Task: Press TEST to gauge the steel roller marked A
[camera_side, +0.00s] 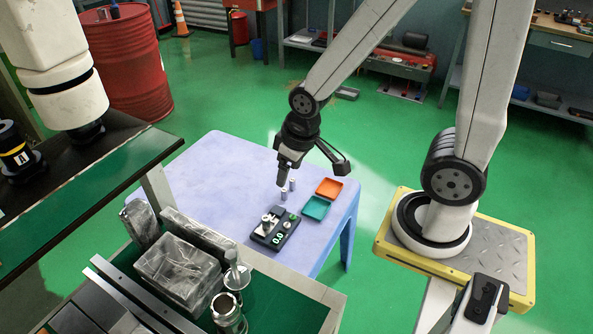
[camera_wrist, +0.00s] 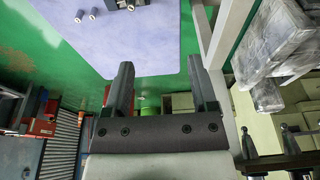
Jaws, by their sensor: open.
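The dark gauge (camera_side: 288,229) stands on the lavender table, with silver parts on its left side and lit green marks on its face. I cannot make out the TEST label. Two small grey rollers, a front one (camera_side: 283,194) and a rear one (camera_side: 292,185), stand behind it. The wrist view shows small light-ended cylinders (camera_wrist: 54,22) at the top edge, beside a partly cut-off dark object. My gripper (camera_side: 281,182) hangs close above the rollers in the side view. Its fingers (camera_wrist: 160,63) are apart, with nothing between them.
A teal tray (camera_side: 316,208) and an orange tray (camera_side: 329,187) sit right of the rollers; both look empty. The cart in front holds a wrapped clear box (camera_side: 178,267) and metal tool holders (camera_side: 228,313). The table's left part (camera_side: 215,165) is clear.

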